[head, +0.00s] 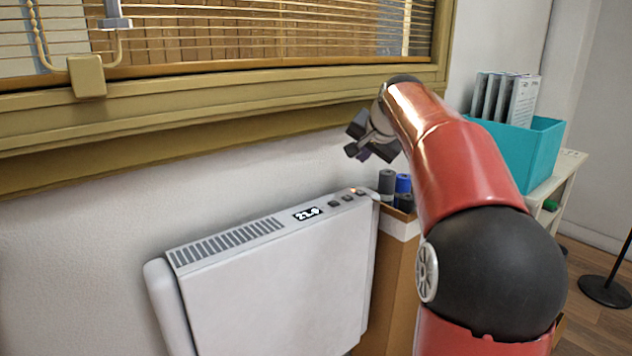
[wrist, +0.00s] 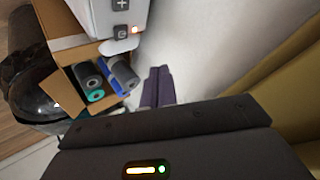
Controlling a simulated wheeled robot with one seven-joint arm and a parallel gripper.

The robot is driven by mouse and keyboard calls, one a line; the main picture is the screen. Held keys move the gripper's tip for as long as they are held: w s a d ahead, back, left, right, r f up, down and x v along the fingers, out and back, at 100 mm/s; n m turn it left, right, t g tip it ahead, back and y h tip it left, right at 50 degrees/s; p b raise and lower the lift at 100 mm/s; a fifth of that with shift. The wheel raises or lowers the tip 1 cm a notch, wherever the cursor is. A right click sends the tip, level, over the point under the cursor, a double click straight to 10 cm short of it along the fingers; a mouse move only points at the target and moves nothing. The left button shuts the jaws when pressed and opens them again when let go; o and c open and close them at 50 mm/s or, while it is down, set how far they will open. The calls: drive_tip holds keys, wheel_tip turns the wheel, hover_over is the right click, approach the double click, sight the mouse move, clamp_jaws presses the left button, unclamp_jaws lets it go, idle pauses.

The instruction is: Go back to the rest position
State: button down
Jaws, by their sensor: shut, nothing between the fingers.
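My gripper (head: 358,152) is at the end of my red arm, in front of the wall just below the window sill. It is above the right end of the white heater and touches nothing. In the wrist view its two dark purple fingers (wrist: 158,86) are together, with nothing held between them. The white heater (head: 275,275) has a top grille, a small lit display that seems to read 21.0, and several buttons. Its control end also shows in the wrist view (wrist: 104,18), with an orange light lit beside a button.
A cardboard box (head: 390,275) holding dark and blue rolls (head: 403,183) stands right of the heater, below my gripper. A teal bin (head: 535,150) with upright folders sits on a white shelf at right. The window sill (head: 230,115) runs close above; open air lies left over the heater.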

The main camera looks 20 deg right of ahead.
drive_tip(key=s+a+f+n+g, duration=0.1)
drive_tip(key=s+a+f+n, duration=0.15)
drive_tip(key=s+a, duration=0.5)
drive_tip(key=s+a+f+n+g, duration=0.1)
drive_tip(key=s+a+f+n, duration=0.15)
drive_tip(key=s+a, duration=0.45)
drive_tip(key=s+a+f+n, duration=0.1)
drive_tip(key=s+f+n, duration=0.1)
drive_tip(key=s+f, duration=0.5)
drive_tip(key=s+a+f+n+g, duration=0.1)
drive_tip(key=s+a+f+n, duration=0.1)
drive_tip(key=s+f, duration=0.5)
drive_tip(key=s, duration=0.5)
drive_tip(key=shift+s+a+f+n+g+y, duration=0.2)
drive_tip(key=shift+s+f+n+g+y, duration=0.1)
drive_tip(key=shift+s+f+n, duration=0.1)
drive_tip(key=shift+w+r, duration=0.1)
